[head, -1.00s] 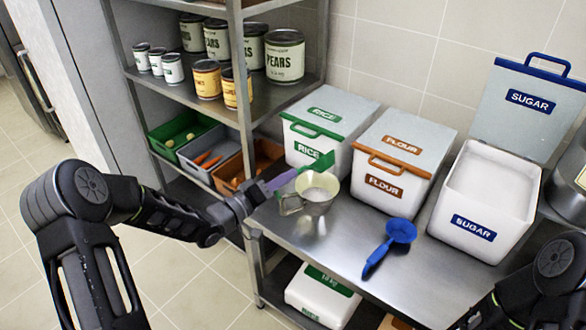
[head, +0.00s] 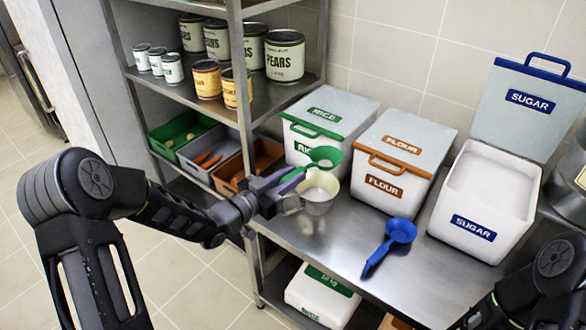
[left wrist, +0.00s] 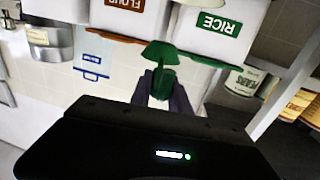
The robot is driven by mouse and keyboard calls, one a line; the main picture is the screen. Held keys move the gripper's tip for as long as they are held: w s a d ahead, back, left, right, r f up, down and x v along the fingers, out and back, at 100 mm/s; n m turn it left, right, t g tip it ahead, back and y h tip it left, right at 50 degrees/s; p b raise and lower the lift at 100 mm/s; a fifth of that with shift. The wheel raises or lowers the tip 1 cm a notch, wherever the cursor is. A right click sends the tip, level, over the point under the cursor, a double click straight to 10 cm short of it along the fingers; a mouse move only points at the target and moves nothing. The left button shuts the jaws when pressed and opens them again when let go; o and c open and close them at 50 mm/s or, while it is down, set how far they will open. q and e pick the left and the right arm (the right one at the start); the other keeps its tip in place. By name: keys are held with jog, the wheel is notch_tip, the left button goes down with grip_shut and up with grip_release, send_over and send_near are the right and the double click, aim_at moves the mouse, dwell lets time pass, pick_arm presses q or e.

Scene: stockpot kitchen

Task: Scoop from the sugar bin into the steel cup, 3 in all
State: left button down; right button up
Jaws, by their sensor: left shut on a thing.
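My left gripper (head: 287,181) is shut on a green scoop (head: 325,157), which also shows in the left wrist view (left wrist: 160,60). The scoop's bowl is above and behind the steel cup (head: 318,200), apart from it; its inside looks green, with no sugar visible. The cup stands on the steel table near the rice bin, with something whitish inside. The sugar bin (head: 470,215) stands open at the right, full of white sugar, its lid (head: 525,110) raised behind. My right forearm shows at the lower right; its gripper is out of view.
A blue scoop (head: 400,232) lies on the steel table (head: 330,250) before the closed flour bin (head: 400,150). The closed rice bin (head: 330,115) is behind the cup. A shelf rack (head: 240,80) with cans and produce bins stands at the left. The table front is mostly clear.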

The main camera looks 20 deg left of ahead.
pick_arm(q)
jog(key=shift+r, duration=0.4)
jog(key=shift+w+d+r+n+t+y, duration=0.1)
jog(key=shift+d+r+n+t+y, duration=0.15)
jog(key=shift+d+n+t+y, duration=0.2)
jog(key=shift+n+t+y, duration=0.25)
jog(key=shift+n+y, duration=0.55)
jog(key=shift+f+n+y, duration=0.25)
jog(key=shift+n+y, duration=0.1)
jog(key=shift+y, duration=0.6)
jog(key=shift+s+a+f+n+t+y, duration=0.2)
jog(key=shift+s+a+f+n+y, duration=0.2)
jog(key=shift+y, duration=0.35)
jog(key=shift+s+a+f+n+t+y, duration=0.25)
jog(key=shift+a+f+n+y, duration=0.15)
jog(key=shift+n+y, duration=0.25)
jog(key=shift+s+a+f+n+t+y, duration=0.15)
jog(key=shift+s+a+f+n+y, duration=0.2)
jog(key=shift+y, duration=0.45)
